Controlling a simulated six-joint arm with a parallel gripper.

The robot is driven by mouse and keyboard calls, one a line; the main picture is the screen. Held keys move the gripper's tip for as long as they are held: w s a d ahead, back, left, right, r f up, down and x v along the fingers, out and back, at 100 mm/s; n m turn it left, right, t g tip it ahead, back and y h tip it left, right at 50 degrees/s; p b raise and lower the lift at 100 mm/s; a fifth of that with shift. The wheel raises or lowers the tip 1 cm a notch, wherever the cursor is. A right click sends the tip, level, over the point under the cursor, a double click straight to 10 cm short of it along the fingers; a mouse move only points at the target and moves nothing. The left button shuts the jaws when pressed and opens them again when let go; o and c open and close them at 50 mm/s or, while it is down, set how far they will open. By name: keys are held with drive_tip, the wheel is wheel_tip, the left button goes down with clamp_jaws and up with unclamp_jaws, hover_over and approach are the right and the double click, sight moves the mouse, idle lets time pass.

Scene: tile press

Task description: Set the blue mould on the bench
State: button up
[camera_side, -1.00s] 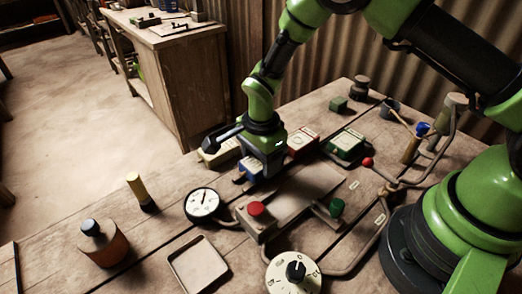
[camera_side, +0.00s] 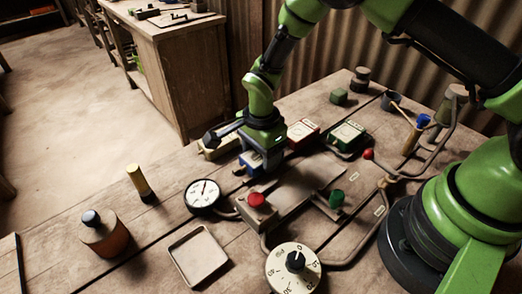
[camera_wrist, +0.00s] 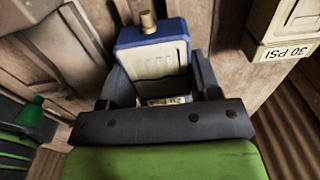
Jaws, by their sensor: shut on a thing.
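The blue mould (camera_side: 251,160) is between the jaws of my gripper (camera_side: 262,165), in the row of moulds at the middle of the bench (camera_side: 165,220). In the wrist view the mould (camera_wrist: 153,50) has a pale ribbed face, a blue rim and a brass-coloured knob at its far end. The dark fingers of my gripper (camera_wrist: 162,84) close on its two sides. The mould is low over the wood; I cannot tell whether its underside touches the bench.
A cream mould (camera_side: 221,147) stands to the left, a red mould (camera_side: 303,133) and a green mould (camera_side: 347,136) to the right. A press with a red button (camera_side: 256,200), a gauge (camera_side: 202,196) and a dial (camera_side: 294,268) are in front. An empty tray (camera_side: 198,256) lies nearby.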

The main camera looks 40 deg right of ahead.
drive_tip(key=o, duration=1.2)
wheel_tip(320, 180, up, 9)
drive_tip(key=shift+r, duration=0.15)
drive_tip(key=s+d+r+n+t+y, duration=0.1)
drive_tip(key=s+d+r+n+t, duration=0.15)
drive_tip(key=s+r+n, duration=0.55)
drive_tip(key=s+d+r+n+t+y, duration=0.1)
drive_tip(key=s+d+r+t, duration=0.2)
drive_tip(key=r, duration=0.9)
drive_tip(key=s+n, duration=0.1)
drive_tip(key=s, duration=0.2)
drive_tip(key=s+n+t, duration=0.1)
drive_tip(key=s+n, duration=0.1)
drive_tip(key=s, duration=0.1)
drive_tip(key=s+n, duration=0.2)
drive_tip(key=s, duration=0.1)
drive_tip(key=shift+d+r+t, duration=0.35)
drive_tip(key=shift+d, duration=0.05)
